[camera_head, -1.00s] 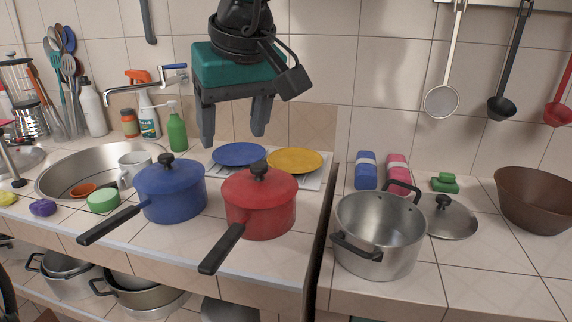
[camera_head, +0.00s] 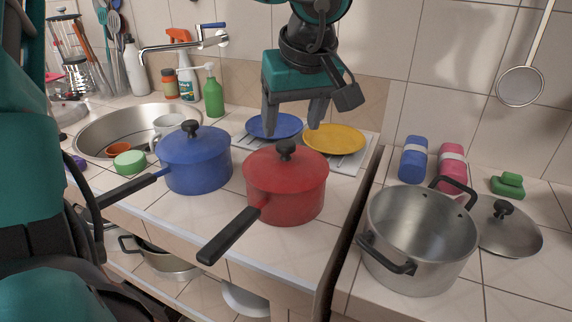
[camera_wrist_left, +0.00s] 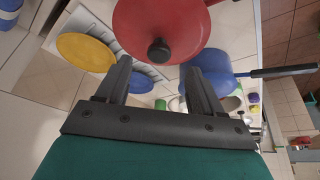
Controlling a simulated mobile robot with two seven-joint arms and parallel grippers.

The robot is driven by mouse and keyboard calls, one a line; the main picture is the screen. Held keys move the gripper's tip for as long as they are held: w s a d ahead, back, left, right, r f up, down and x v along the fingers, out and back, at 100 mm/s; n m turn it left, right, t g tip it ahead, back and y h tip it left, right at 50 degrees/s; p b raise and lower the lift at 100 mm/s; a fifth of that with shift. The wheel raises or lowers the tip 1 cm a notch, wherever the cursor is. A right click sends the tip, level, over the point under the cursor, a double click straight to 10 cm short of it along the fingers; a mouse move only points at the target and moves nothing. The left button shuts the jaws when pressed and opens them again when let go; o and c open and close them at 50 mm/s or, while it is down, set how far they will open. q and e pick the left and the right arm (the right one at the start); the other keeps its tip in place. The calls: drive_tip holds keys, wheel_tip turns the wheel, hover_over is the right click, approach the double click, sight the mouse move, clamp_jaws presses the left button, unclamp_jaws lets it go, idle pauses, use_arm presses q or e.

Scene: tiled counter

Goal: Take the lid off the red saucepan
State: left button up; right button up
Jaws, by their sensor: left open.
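The red saucepan (camera_head: 285,192) stands on the tiled counter with its red lid on and its long black handle pointing front left. The lid has a black knob (camera_head: 286,150). My left gripper (camera_head: 293,132) is open and empty, pointing down, with its fingers just above and behind the knob in the head view. In the left wrist view the red lid (camera_wrist_left: 160,22) and its knob (camera_wrist_left: 159,51) show beyond the open fingertips (camera_wrist_left: 157,68), apart from them. My right gripper does not show.
A blue lidded saucepan (camera_head: 194,160) stands close on the left. A blue plate (camera_head: 273,126) and a yellow plate (camera_head: 333,139) lie behind. A steel pot (camera_head: 418,240) and a loose lid (camera_head: 510,232) are on the right counter, past a gap.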

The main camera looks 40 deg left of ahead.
sight(286, 143)
use_arm(q)
drive_tip(key=x, duration=0.5)
drive_tip(key=shift+w+a, duration=0.15)
drive_tip(key=shift+a, duration=0.1)
drive_tip(key=shift+c, duration=0.2)
drive_tip(key=shift+r, duration=0.1)
clamp_jaws()
